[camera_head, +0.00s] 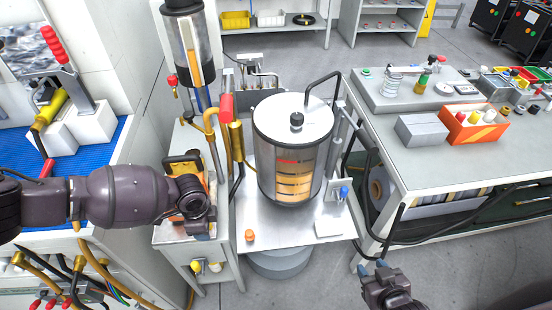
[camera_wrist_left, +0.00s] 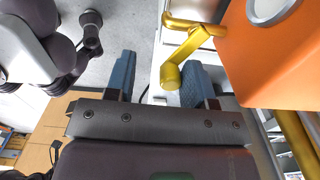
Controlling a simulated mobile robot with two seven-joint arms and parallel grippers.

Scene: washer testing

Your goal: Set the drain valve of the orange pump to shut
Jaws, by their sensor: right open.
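The orange pump body (camera_wrist_left: 275,70) fills the right of the left wrist view, with a pale round face at its top edge. A yellow valve lever (camera_wrist_left: 196,45) comes off a yellow pipe beside it and ends in a round grip. My left gripper (camera_wrist_left: 158,82) is open, its blue-grey fingers apart. The lever's grip lies between them, close to the right finger; I cannot tell whether they touch. In the head view, my left arm reaches over the small cabinet and hides most of the pump. My right gripper (camera_head: 377,267) is open and empty above the floor.
A grey workbench (camera_head: 430,150) is at the right. Hoses hang at lower left. Floor at lower right is mostly clear.

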